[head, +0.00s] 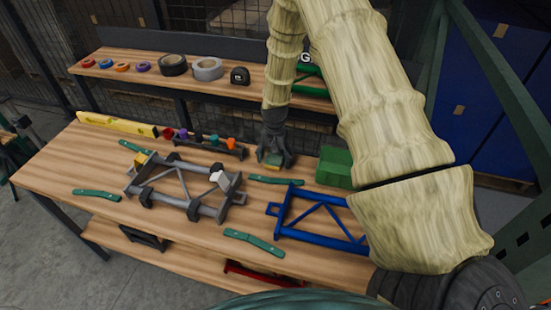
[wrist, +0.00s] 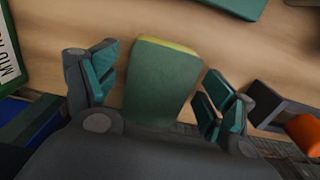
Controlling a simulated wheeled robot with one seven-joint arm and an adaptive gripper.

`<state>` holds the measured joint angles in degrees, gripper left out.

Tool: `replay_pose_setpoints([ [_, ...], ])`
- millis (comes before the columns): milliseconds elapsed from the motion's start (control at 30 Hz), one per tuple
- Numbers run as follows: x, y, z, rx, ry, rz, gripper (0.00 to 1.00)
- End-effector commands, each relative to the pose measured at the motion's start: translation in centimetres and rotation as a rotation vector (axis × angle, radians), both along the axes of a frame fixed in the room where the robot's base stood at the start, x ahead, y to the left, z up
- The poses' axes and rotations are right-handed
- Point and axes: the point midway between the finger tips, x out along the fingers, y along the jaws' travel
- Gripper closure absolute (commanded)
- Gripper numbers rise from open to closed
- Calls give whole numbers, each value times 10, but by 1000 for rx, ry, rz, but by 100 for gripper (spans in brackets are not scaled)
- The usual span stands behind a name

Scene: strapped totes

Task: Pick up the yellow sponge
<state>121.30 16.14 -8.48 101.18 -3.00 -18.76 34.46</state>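The sponge (wrist: 160,80) has a green face and a thin yellow edge. In the wrist view it lies on the wooden bench top between the two fingers of my gripper (wrist: 163,64). The fingers, with teal pads, are apart, with a visible gap at the left side of the sponge and a narrower one at the right. In the head view my gripper (head: 273,160) is low over the back of the bench, pointing down, and largely covers the sponge.
A green box (head: 335,168) stands right of my gripper. A rack (head: 208,147) with coloured items is to its left. A grey frame (head: 180,187) and a blue frame (head: 320,217) lie in front. A shelf (head: 125,61) with tape rolls runs behind.

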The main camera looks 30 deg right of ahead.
Motion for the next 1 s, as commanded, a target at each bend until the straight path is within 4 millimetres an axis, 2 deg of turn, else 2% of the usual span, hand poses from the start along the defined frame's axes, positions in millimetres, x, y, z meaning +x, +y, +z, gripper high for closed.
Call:
replay_pose_setpoints([
  [67,0,0,0,0,0,0,29],
  [233,0,0,0,0,0,0,51],
  [667,0,0,2,0,0,0,53],
  [867,1,1,19,0,-1,1,53],
  [1000,1,0,39,-1,-3,2,53],
])
